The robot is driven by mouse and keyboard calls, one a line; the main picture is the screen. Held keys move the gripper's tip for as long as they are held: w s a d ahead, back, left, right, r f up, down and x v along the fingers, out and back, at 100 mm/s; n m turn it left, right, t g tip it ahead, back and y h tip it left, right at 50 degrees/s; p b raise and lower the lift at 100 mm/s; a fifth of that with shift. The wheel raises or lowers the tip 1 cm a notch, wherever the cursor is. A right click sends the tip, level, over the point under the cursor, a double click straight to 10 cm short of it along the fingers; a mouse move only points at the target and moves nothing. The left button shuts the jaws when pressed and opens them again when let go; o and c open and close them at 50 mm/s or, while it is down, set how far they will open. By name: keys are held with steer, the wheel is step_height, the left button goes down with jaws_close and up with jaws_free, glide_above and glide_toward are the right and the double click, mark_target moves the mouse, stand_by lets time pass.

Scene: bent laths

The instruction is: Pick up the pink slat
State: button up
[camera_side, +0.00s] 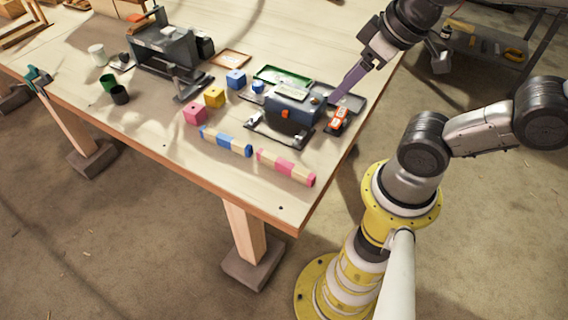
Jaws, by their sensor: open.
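The pink slat (286,167), banded in pink and cream, lies on the wooden table near its front right corner. A similar slat banded in blue and cream (226,141) lies to its left, apart from it. My gripper (337,99) is open, up and to the right of the pink slat, near the table's right edge. It reaches down from the upper right on a purple-grey piece and is clear of the pink slat. The gap between its fingertips is too small to make out.
A grey-blue device (292,106) with dark parts stands between my gripper and the slats. An orange-red item (338,120) lies beside it. Pink (195,113), yellow (214,97) and blue (236,79) blocks stand behind the slats. A dark vise-like machine (163,47) stands farther back.

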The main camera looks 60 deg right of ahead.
steer(key=shift+c, duration=0.8)
steer(key=g, duration=0.2)
glide_above(285, 163)
steer(key=s, duration=0.1)
steer(key=f, duration=1.2)
steer(key=shift+s+d, duration=0.1)
steer(key=shift+s, duration=0.1)
steer(key=x, duration=0.4)
steer(key=shift+s+f, duration=0.2)
steer(key=shift+s, duration=0.1)
steer(key=shift+w+f, duration=0.2)
steer(key=shift+f, duration=0.35)
jaws_close()
